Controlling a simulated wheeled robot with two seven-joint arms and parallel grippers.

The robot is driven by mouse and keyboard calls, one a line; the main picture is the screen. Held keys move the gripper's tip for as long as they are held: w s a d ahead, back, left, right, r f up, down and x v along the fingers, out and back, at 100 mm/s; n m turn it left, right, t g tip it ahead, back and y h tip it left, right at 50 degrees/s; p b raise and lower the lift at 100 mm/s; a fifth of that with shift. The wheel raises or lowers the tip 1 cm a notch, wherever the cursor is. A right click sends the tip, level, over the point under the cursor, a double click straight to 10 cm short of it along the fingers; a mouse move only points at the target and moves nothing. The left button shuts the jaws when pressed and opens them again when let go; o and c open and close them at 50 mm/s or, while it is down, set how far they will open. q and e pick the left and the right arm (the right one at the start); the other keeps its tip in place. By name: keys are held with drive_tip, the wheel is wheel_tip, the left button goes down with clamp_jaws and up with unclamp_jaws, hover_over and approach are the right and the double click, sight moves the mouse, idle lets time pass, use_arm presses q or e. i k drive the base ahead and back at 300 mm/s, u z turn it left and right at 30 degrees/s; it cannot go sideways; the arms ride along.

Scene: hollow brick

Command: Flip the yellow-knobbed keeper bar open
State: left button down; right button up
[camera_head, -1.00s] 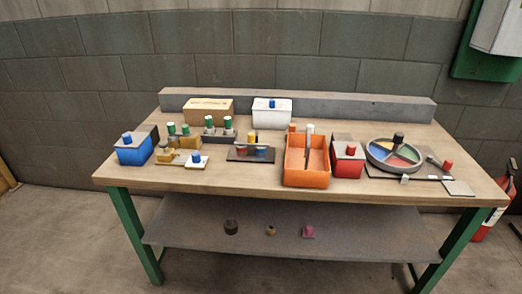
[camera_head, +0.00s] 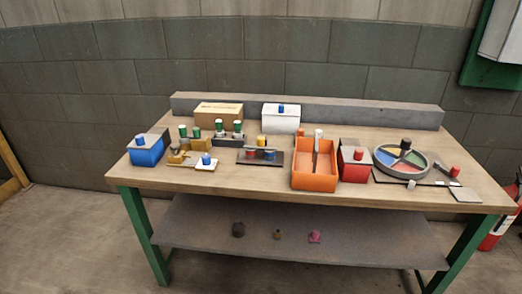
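The yellow knob (camera_head: 262,141) stands upright near the middle of the workbench. It is on or just behind a thin bar that runs across a dark base plate (camera_head: 246,161). A red piece (camera_head: 251,155) and a blue piece (camera_head: 269,155) sit on the plate, close to the bar. The bar appears to lie across the plate, but the picture is too small to show how it is held. Neither of my grippers is in view.
An orange tray (camera_head: 315,184) and a red box (camera_head: 353,170) stand right of the plate, with a coloured round dish (camera_head: 429,165) beyond. A blue box (camera_head: 146,157) is at the left. A white box (camera_head: 281,122) stands behind. The bench's front strip is mostly clear.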

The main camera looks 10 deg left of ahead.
sight(260, 139)
drive_tip(key=k, duration=0.55)
drive_tip(key=z, duration=0.45)
drive_tip(key=i, duration=1.4)
